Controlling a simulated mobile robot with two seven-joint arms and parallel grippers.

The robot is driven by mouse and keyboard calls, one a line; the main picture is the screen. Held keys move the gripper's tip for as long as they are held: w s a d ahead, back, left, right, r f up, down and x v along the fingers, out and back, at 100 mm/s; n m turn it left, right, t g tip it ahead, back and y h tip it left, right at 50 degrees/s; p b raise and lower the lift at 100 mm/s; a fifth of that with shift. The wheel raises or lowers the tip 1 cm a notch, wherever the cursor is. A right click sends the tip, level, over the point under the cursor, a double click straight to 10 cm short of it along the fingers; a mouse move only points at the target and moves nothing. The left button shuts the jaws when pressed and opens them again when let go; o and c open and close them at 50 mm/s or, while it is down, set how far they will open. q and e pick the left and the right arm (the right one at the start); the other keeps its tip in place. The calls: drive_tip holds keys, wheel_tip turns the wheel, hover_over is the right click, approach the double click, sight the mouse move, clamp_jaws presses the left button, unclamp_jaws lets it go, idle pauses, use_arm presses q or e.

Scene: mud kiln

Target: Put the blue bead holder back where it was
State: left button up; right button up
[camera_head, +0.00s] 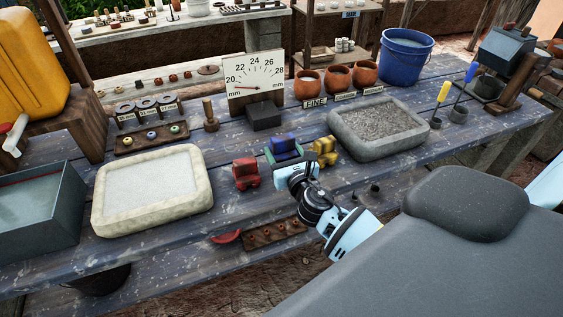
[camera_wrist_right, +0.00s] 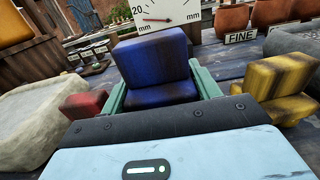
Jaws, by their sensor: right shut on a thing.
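The blue bead holder (camera_head: 285,144) is a small blue block with a raised back, between the red holder (camera_head: 246,174) and the yellow holder (camera_head: 324,151) in the head view. My right gripper (camera_head: 284,157) is shut on it. The right wrist view shows the blue holder (camera_wrist_right: 157,70) upright, with a green finger at each side. The red holder (camera_wrist_right: 83,104) is to its left and the yellow holder (camera_wrist_right: 282,85) to its right. I cannot tell whether its underside touches the table. My left gripper is out of view.
A dial gauge (camera_head: 254,83) with a dark block (camera_head: 264,117) stands behind the holders. A pale tray (camera_head: 101,214) lies left and a grey gravel tray (camera_head: 345,138) right. A wooden rack (camera_head: 262,239) with small pegs and a red dish (camera_head: 226,237) lie near the front edge.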

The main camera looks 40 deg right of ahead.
drive_tip(key=shift+f, duration=0.35)
wheel_tip(320, 180, down, 3)
drive_tip(key=shift+f+b, duration=0.1)
drive_tip(key=shift+b, duration=0.9)
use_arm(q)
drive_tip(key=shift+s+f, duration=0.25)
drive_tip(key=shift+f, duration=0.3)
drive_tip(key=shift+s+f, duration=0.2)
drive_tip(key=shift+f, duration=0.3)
use_arm(e)
drive_tip(key=shift+r, duration=0.2)
